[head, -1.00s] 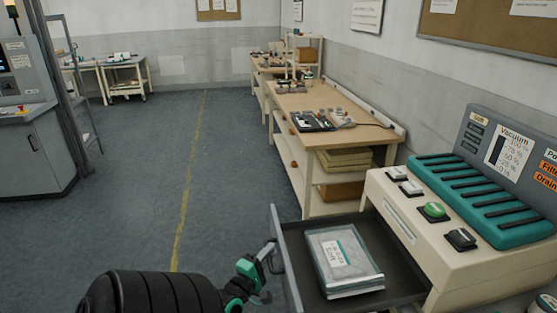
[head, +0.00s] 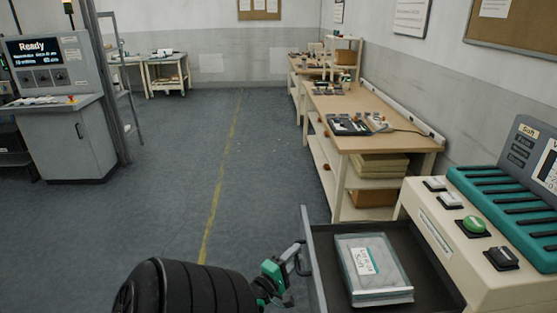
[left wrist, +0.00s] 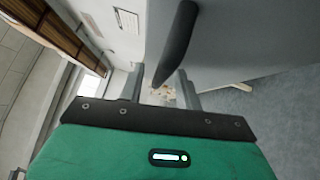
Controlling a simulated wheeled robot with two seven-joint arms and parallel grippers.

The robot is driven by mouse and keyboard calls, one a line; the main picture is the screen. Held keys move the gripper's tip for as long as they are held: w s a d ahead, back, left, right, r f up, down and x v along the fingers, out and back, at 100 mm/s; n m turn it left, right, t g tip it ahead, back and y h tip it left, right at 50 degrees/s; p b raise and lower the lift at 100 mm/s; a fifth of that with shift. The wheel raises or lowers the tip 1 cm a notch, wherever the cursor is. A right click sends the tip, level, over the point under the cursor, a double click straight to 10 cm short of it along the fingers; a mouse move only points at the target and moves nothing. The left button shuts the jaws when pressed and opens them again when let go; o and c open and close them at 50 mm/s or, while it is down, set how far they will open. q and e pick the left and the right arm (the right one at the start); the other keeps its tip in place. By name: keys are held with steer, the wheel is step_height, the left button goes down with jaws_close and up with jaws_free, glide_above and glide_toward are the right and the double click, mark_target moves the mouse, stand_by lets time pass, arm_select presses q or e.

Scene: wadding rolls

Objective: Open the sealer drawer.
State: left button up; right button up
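The sealer (head: 458,235) is a cream machine at the right of the head view. Its dark drawer (head: 408,244) is pulled out, with a clear-wrapped grey pack (head: 374,268) lying inside. The drawer's handle (head: 299,262) is on its left-hand front panel. My left gripper (head: 291,251) is at that handle. In the left wrist view its two grey fingers (left wrist: 160,90) are apart, and the dark handle bar (left wrist: 178,45) reaches between them, with a gap visible beside the left finger. My right gripper is out of view.
A wooden workbench (head: 376,120) with tools stands beyond the drawer. A grey control cabinet (head: 65,135) reading "Ready" is at the left. The floor (head: 165,190) with its yellow line is clear between them. A green button (head: 474,224) sits on the sealer.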

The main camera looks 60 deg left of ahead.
arm_select(q)
steer(key=b+v, duration=0.3)
steer(key=v, duration=1)
steer(key=s+d+f+m+g+h, duration=0.1)
steer(key=d+f+m+g+h, duration=0.15)
steer(key=f, duration=0.85)
steer(key=d+f+m+g+h, duration=0.15)
steer(key=d+f+m, duration=0.25)
steer(key=f, duration=0.8)
steer(key=s+d+f+m+g+h, duration=0.1)
steer(key=d+f+m+g, duration=0.25)
steer(key=f, duration=0.75)
steer(key=s+d+f+m+g+h, duration=0.1)
steer(key=s+d+f+m+g, duration=0.2)
steer(key=s+d+f+m, duration=0.2)
steer(key=s+d+f+m+g, duration=0.3)
steer(key=s+d+f+m, duration=0.2)
steer(key=f, duration=0.5)
steer(key=s+d+f+m+g+h, duration=0.1)
steer(key=s+d+f+m+g, duration=0.2)
steer(key=f+m, duration=0.3)
step_height(320, 180, down, 3)
steer(key=shift+s+d+r+m+h, duration=0.2)
steer(key=shift+s+d+m+h, duration=0.1)
steer(key=shift+s+d, duration=0.6)
steer(key=shift+g, duration=0.25)
